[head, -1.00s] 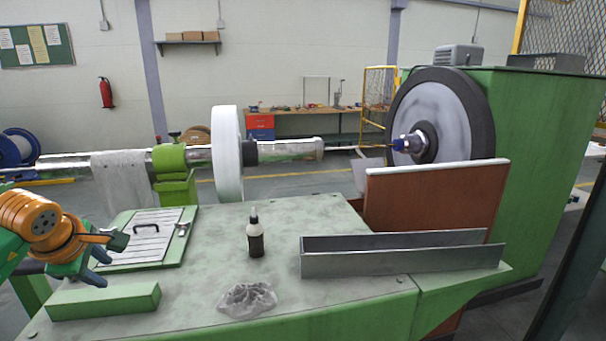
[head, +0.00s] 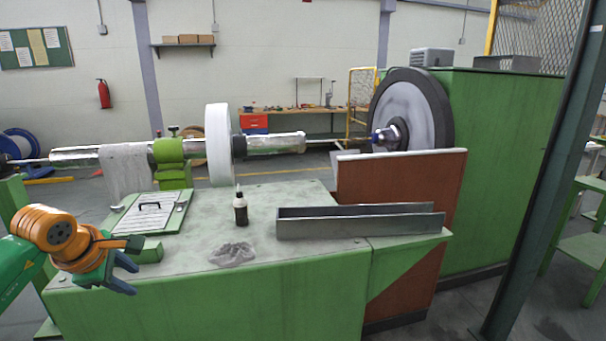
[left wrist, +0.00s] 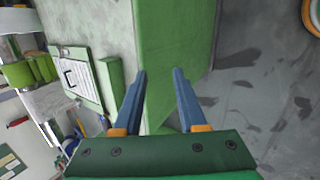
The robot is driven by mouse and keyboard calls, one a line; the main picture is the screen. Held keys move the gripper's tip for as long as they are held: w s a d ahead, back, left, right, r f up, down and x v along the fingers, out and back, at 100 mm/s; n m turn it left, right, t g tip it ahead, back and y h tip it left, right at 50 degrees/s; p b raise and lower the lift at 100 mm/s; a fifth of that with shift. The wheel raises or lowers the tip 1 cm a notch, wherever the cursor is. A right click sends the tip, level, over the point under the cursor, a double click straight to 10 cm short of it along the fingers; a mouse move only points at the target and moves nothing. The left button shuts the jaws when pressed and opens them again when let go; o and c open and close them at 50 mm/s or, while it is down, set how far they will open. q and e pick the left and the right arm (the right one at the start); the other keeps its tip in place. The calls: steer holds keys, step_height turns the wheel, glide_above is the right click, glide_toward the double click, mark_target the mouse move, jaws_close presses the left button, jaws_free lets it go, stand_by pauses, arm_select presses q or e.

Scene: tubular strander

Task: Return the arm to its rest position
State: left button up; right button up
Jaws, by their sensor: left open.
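My left gripper (head: 126,272) is at the lower left of the head view, in front of the near left part of the green bench (head: 290,290). Its orange and green arm comes in from the left. In the left wrist view its two blue fingers (left wrist: 160,90) stand apart with nothing between them. The green bench side (left wrist: 172,50) lies beyond the fingers there. My right gripper is not in view.
A green block (head: 150,251) sits behind the gripper. Grey floor (left wrist: 265,110) is open beside the bench.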

arm_select(q)
steer(key=w+d+f+n+t+h, duration=0.2)
steer(key=d+f+n+h, duration=0.4)
steer(key=d+f+n, duration=0.4)
steer(key=w+d+f+n+t+h, duration=0.25)
steer(key=d+f+n+h, duration=0.35)
steer(key=d, duration=0.6)
steer(key=s+a+f+n+y, duration=0.3)
steer(key=s+f+n+y, duration=0.1)
steer(key=f+n, duration=0.55)
steer(key=s+a+f+n+y, duration=0.3)
steer(key=s+f+n+y, duration=0.15)
steer(key=f+n, duration=0.5)
steer(key=s+f+n+g+y, duration=0.1)
steer(key=s+f+n+g, duration=0.2)
steer(key=s, duration=0.9)
steer(key=s+d+f+n+g, duration=0.1)
steer(key=s+f+n+g, duration=0.2)
steer(key=s+f, duration=0.6)
steer(key=s+f+n+g+y, duration=0.1)
steer(key=s+f+n+g, duration=0.3)
steer(key=s, duration=1)
steer(key=f+n, duration=0.1)
steer(key=n, duration=0.1)
steer(key=shift+s+d+f+n+y, duration=0.3)
steer(key=shift+s+f+y, duration=0.05)
steer(key=shift+s+f, duration=0.05)
